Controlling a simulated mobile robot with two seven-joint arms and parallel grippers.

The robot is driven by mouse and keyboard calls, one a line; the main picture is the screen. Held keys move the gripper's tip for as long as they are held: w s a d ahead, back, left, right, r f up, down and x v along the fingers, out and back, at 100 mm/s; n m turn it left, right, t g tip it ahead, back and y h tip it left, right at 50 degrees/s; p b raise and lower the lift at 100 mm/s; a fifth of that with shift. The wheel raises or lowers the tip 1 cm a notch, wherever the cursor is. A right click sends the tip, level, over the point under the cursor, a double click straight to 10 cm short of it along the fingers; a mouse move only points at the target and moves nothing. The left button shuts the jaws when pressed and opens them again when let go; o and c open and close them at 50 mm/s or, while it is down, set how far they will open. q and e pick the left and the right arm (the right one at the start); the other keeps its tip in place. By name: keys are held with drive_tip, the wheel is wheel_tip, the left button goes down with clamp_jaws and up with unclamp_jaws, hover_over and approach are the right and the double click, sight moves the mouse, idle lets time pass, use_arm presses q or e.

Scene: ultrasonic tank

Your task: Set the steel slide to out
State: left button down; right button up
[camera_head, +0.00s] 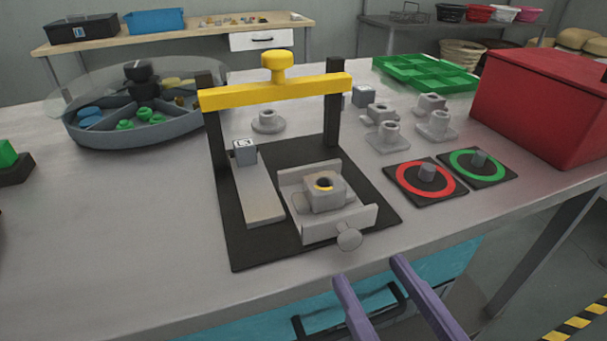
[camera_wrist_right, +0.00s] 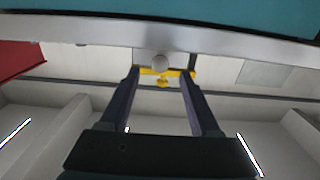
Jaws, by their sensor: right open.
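The steel slide (camera_head: 318,226) is a light grey tray with upright walls on a black base plate (camera_head: 240,245). A round knob (camera_head: 348,237) sticks out of its front wall, toward the table's front edge. My right gripper (camera_head: 368,271) has purple fingers, open and empty, in front of the table edge and apart from the knob. In the right wrist view, the knob (camera_wrist_right: 160,62) appears between the open fingertips (camera_wrist_right: 160,73), farther off. My left gripper is not in view.
A yellow crossbar with a knob (camera_head: 278,90) on black posts spans the back of the base. A grey ramp (camera_head: 258,195) lies left of the slide. Red (camera_head: 425,178) and green (camera_head: 478,165) ringed pads stand right. A teal drawer with a black handle (camera_head: 350,318) is below the table edge.

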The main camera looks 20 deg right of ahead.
drive_tip(key=s, duration=0.6)
drive_tip(key=shift+s, duration=0.2)
drive_tip(key=shift+d, duration=0.1)
